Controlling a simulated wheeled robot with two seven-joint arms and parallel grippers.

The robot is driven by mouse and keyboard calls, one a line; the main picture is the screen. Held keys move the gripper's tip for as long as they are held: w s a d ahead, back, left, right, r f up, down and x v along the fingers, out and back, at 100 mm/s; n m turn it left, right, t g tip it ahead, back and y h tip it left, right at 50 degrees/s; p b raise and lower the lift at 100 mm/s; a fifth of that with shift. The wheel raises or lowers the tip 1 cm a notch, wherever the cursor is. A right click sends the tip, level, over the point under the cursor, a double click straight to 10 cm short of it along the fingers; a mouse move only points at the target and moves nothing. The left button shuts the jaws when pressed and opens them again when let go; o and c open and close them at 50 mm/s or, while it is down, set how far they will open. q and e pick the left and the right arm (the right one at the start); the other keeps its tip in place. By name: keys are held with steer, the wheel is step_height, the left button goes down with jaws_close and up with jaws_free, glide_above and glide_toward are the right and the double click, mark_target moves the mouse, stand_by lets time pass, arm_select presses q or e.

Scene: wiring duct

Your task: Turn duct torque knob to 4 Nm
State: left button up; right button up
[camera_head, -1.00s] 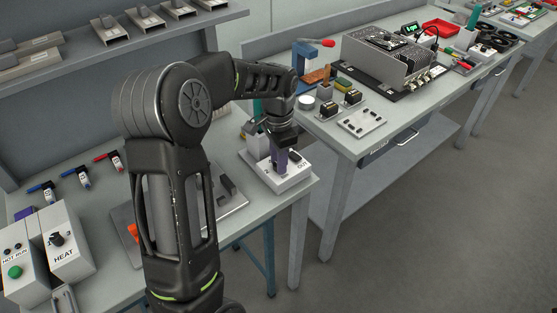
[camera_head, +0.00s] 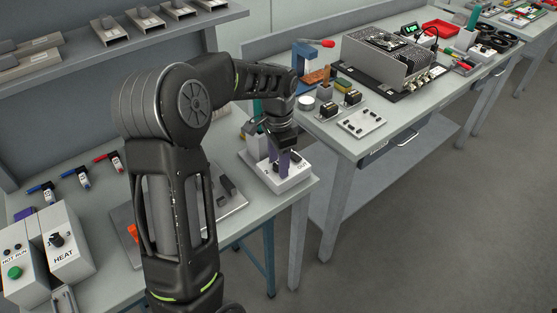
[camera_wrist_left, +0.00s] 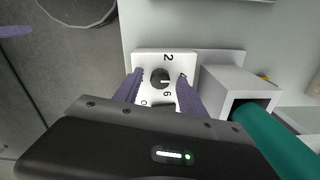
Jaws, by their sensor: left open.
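The torque knob (camera_wrist_left: 161,78) is a small dark round dial on a white plate (camera_wrist_left: 150,58) in the left wrist view. The numbers 2 and 6 show beside it, and a 0 is partly visible; its exact setting is too small to read. My left gripper (camera_wrist_left: 160,88) is open, with its purple fingers on either side of the knob. I cannot tell whether they touch it. In the head view my left gripper (camera_head: 284,159) points down at the white box (camera_head: 292,182) marked OUT, at the bench corner. My right gripper is not in view.
A grey holder (camera_wrist_left: 228,80) and a teal handle (camera_wrist_left: 268,138) stand close to the right of my gripper in the wrist view. The HEAT box (camera_head: 68,258) stands at the left of the bench. A second bench with a metal-cased unit (camera_head: 385,62) stands behind right.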

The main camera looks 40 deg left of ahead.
arm_select(q)
step_height(320, 180, up, 8)
steer(key=shift+f+b, duration=0.1)
steer(key=shift+b, duration=0.3)
stand_by(0.5)
